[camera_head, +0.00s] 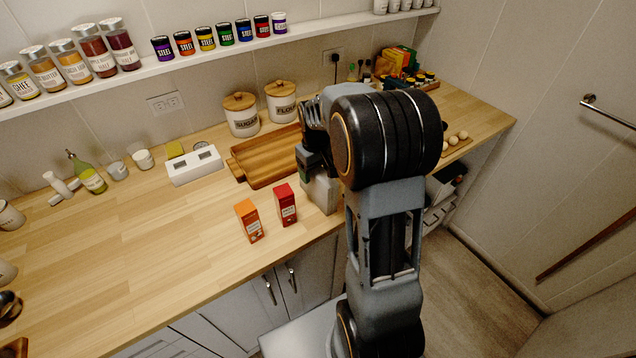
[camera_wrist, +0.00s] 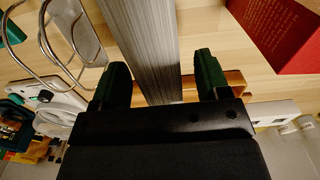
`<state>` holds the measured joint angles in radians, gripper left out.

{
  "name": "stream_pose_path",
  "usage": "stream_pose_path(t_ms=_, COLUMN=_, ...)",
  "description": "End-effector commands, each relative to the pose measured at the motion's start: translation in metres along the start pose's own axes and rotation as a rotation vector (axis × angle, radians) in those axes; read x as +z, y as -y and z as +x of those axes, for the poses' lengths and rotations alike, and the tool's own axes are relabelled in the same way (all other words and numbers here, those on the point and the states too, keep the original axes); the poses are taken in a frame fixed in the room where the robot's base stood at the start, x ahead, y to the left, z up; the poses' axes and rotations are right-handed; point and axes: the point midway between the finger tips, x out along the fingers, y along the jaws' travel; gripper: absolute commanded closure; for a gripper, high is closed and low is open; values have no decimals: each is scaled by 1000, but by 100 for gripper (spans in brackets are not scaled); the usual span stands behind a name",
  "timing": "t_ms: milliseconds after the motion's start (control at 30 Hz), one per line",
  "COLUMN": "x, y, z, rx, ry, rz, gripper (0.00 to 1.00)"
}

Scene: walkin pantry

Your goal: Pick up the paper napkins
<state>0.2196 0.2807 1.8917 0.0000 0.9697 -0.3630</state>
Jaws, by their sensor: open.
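The paper napkins appear to be the pale grey, finely ribbed block (camera_wrist: 145,40) in the middle of the wrist view. In the head view a pale block (camera_head: 322,194), likely the same stack, stands on the counter near its front edge, partly hidden by my arm. My gripper (camera_wrist: 160,80) is open, with one dark green fingertip on each side of the ribbed block. Gaps show between the fingertips and the block. In the head view the gripper (camera_head: 305,170) is over the block, and its fingertips are mostly hidden.
A red box (camera_head: 285,204) and an orange box (camera_head: 248,221) stand to the left on the counter. A wooden tray (camera_head: 262,178) lies behind. A metal wire loop (camera_wrist: 62,50) is left of the block in the wrist view.

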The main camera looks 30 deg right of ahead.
Motion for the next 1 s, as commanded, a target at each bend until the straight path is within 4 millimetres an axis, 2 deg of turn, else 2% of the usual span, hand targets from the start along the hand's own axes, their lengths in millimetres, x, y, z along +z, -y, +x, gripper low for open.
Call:
stream_pose_path(t_ms=200, x=0, y=0, z=22, rx=0, ry=1, rz=0, gripper=31)
stream_pose_path(t_ms=500, x=0, y=0, z=25, rx=0, ry=-1, rz=0, gripper=31)
stream_pose_path(t_ms=1000, x=0, y=0, z=25, rx=0, ry=-1, rz=0, gripper=79)
